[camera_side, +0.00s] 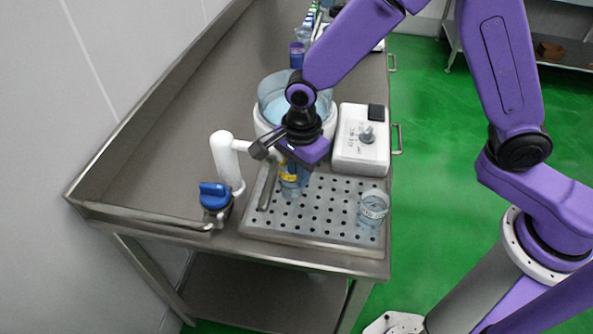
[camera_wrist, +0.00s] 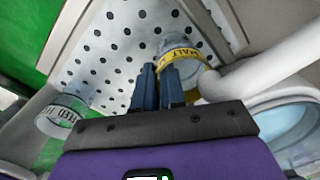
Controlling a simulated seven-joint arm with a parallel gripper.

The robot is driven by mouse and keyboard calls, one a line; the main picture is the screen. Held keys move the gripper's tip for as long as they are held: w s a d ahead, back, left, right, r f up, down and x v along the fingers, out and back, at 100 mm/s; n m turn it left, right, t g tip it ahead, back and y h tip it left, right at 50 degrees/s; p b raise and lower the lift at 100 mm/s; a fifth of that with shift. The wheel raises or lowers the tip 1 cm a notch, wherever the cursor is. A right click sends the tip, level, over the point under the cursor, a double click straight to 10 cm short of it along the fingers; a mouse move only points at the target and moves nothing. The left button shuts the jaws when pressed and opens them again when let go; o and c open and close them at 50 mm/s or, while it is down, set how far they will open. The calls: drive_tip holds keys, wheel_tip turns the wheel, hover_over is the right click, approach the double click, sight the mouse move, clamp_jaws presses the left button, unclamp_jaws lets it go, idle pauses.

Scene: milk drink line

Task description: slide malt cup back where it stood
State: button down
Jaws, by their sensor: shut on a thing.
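The malt cup (camera_side: 292,186) is clear with a yellow band and stands on the perforated drip tray (camera_side: 318,218), near its back left part. In the wrist view the malt cup (camera_wrist: 184,48) shows its yellow "MALT" label right beside the fingers. My gripper (camera_side: 289,167) is over the cup from above, and its two blue fingers (camera_wrist: 156,76) are close together at the cup's near side. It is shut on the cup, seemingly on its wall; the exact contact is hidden. I cannot tell whether the cup's base touches the tray.
A second clear cup (camera_side: 372,207) stands at the tray's right side. A white tap with a blue handle (camera_side: 215,196) is at the left. Behind are a large clear vessel (camera_side: 273,97), a white control box (camera_side: 361,139) and a purple cup (camera_side: 297,54). The tray's front middle is clear.

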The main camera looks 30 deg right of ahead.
drive_tip(key=shift+s+d, duration=1.65)
drive_tip(key=shift+d, duration=0.55)
drive_tip(key=shift+s+d, duration=1.7)
drive_tip(key=shift+d, duration=0.45)
drive_tip(key=shift+s+d, duration=1.65)
drive_tip(key=shift+d, duration=0.55)
drive_tip(key=c, duration=1.1)
unclamp_jaws()
drive_tip(key=shift+c, duration=0.2)
wheel_tip(320, 180, up, 17)
drive_tip(key=shift+s+r, duration=0.2)
drive_tip(key=shift+s, duration=0.05)
drive_tip(key=shift+d, duration=0.1)
